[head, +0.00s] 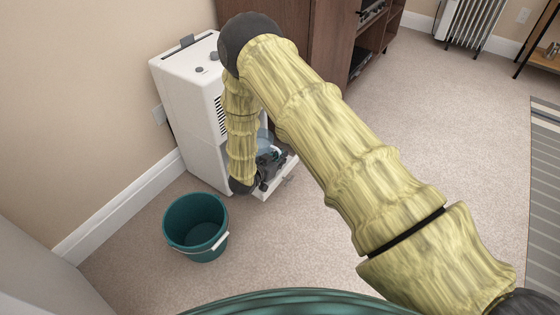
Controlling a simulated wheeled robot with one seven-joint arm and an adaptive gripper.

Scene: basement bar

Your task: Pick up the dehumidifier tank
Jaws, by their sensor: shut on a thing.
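A white dehumidifier (185,115) stands upright against the wall at left, with a vented front and a low ledge jutting out at its base. The tank (264,143) shows as a small translucent bluish part low at the dehumidifier's front, mostly hidden behind my arm and gripper. My gripper (275,157) is at the low front of the dehumidifier, right at the tank, and is shut on it. The exact contact of the fingers is too small to make out. I cannot tell whether the tank is still seated on the ledge (281,181).
A teal bucket (197,227) with a white handle grip stands on the carpet in front of the dehumidifier. A brown wooden cabinet (325,45) stands close behind my arm. A white radiator (472,22) is at the back right. Carpet (455,125) at right is clear up to a striped rug (545,185).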

